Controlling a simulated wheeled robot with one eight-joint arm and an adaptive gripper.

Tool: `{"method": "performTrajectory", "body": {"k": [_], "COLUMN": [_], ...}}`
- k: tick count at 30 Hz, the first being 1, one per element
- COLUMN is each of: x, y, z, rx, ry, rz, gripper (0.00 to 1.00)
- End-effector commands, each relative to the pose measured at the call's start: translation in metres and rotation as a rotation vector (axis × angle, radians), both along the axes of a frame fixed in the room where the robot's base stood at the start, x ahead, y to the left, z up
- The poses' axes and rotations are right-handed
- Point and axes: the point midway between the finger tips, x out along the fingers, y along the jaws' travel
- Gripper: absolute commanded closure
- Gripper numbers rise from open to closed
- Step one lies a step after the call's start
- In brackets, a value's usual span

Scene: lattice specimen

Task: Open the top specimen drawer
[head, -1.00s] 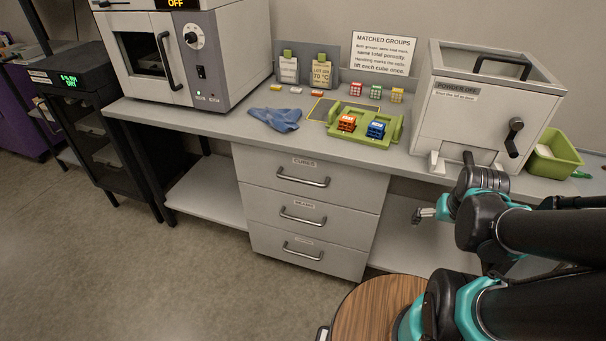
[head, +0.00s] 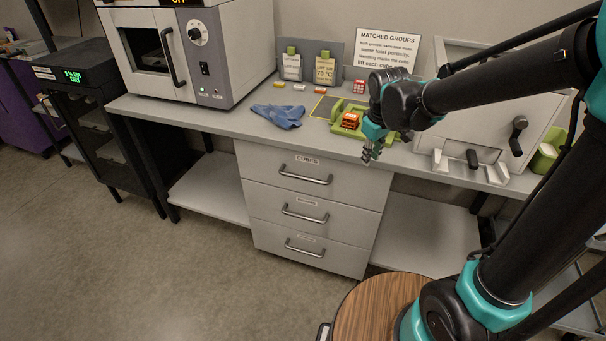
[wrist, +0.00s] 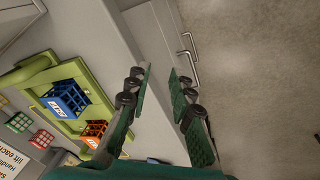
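The top specimen drawer (head: 267,171) is the upper of three grey drawers under the bench. It is shut and labelled "CUBES", with a metal bar handle (head: 306,175) across its front. My gripper (head: 368,158) is at the bench's front edge, to the right of the handle and a little higher in the head view. In the wrist view my gripper (wrist: 160,88) shows its two fingers apart with nothing between them. Drawer handles (wrist: 188,48) show beyond the fingertips in the wrist view, apart from them.
A green tray (wrist: 62,72) holds an orange lattice cube (head: 350,120) and a blue lattice cube (wrist: 67,98). A blue cloth (head: 279,115) lies on the bench. A round wooden top (head: 372,305) stands at the front. The floor before the drawers is clear.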

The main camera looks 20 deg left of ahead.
Motion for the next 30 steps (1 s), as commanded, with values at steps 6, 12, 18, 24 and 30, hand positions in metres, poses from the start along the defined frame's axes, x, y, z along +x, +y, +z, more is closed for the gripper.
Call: {"method": "performTrajectory", "body": {"k": [6,12,18,24,30], "x": [0.007,-0.006,-0.010,-0.004,0.004], "y": [0.130,0.202,0.218,0.218,0.218], "z": [0.017,0.022,0.018,-0.010,-0.049], "rx": [-0.098,-0.154,-0.169,-0.169,-0.168], "ry": [0.022,0.031,0.034,0.034,0.033], "rz": [0.359,0.555,0.604,0.602,0.601], "gripper": [0.78,0.78,0.78,0.78,0.78]}}
